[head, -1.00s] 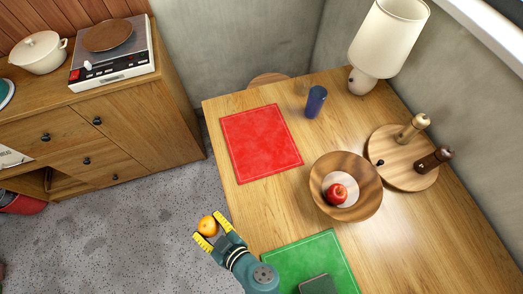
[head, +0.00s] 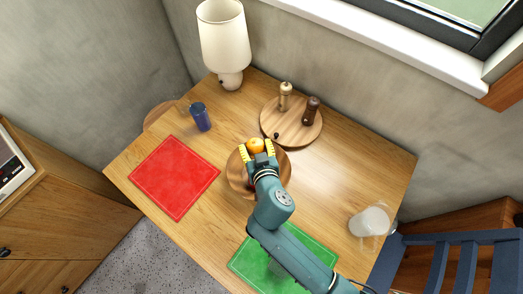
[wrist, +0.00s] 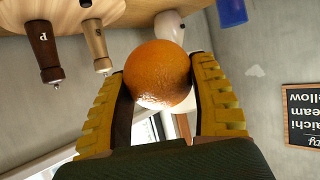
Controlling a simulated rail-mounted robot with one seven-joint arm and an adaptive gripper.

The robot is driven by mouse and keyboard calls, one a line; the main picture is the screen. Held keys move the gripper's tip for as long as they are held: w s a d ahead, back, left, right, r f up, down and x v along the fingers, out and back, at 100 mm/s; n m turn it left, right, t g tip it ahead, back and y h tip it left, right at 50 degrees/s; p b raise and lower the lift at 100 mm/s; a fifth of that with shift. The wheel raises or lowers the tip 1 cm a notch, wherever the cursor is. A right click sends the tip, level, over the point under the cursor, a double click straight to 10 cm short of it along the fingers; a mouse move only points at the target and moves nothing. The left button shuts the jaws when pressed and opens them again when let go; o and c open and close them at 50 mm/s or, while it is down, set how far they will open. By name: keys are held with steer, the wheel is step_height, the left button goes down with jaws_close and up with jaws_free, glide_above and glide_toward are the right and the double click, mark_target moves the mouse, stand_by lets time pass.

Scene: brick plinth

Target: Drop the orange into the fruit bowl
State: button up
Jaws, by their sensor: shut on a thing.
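The orange (head: 255,145) is held between the yellow fingers of my gripper (head: 257,152). The wrist view shows the orange (wrist: 158,74) up close, with a finger on each side. The brown wooden fruit bowl (head: 238,181) stands on the table, partly covered by my gripper and arm. In the head view the orange appears at the bowl's far rim; its height above the bowl is hard to tell. The bowl does not show in the wrist view.
A round wooden board (head: 297,133) with a pale mill (head: 285,95) and a dark mill (head: 311,110) stands just behind the bowl. A blue cup (head: 201,117), lamp (head: 224,40), red mat (head: 175,177), green mat (head: 250,262) and clear glass (head: 371,220) are around.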

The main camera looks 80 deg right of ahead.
steer(key=shift+s+d+f, duration=0.1)
steer(key=shift+s+d, duration=0.05)
steer(key=shift+s, duration=0.05)
step_height(320, 180, down, 6)
steer(key=b, duration=0.4)
steer(key=shift+b, duration=0.35)
steer(key=o, duration=1.2)
steer(key=v, duration=1.2)
